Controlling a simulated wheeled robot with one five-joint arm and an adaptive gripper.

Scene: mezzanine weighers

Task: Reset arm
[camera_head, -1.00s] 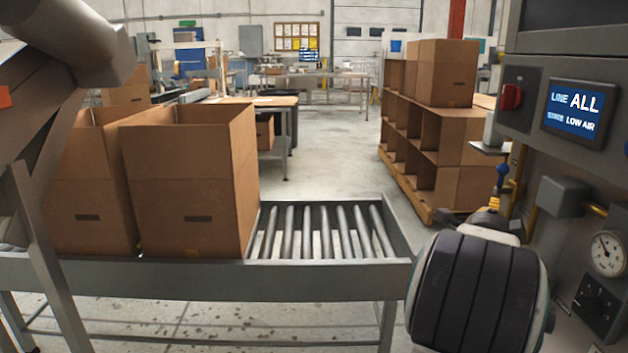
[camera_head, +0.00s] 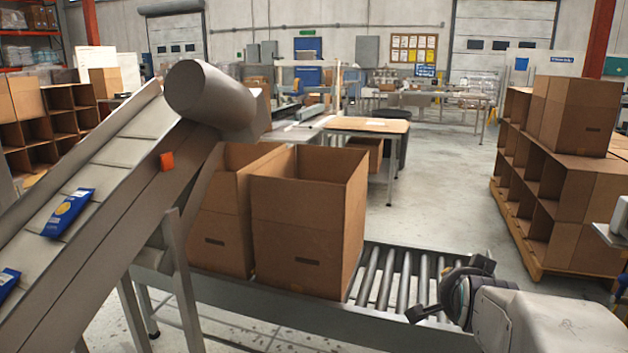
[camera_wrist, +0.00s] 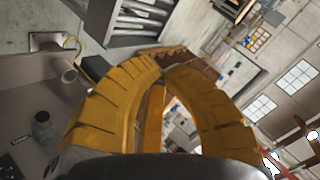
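My gripper (camera_head: 450,288) is at the lower right of the head view, in front of the right end of the roller conveyor. In the wrist view its two curved yellow fingers (camera_wrist: 166,68) bow outward and come close together at the tips. Nothing is visibly held between them. Whether they are fully shut is not clear. Two open-topped cardboard boxes, a front one (camera_head: 305,235) and one behind to its left (camera_head: 215,240), stand upright on the roller conveyor (camera_head: 375,275), apart from my gripper.
An inclined conveyor (camera_head: 110,215) carrying blue packets (camera_head: 68,213) fills the left side. A cardboard shelf unit (camera_head: 560,205) on a pallet stands at the right. A table (camera_head: 368,125) is behind the boxes. Open floor (camera_head: 440,190) lies between table and shelf.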

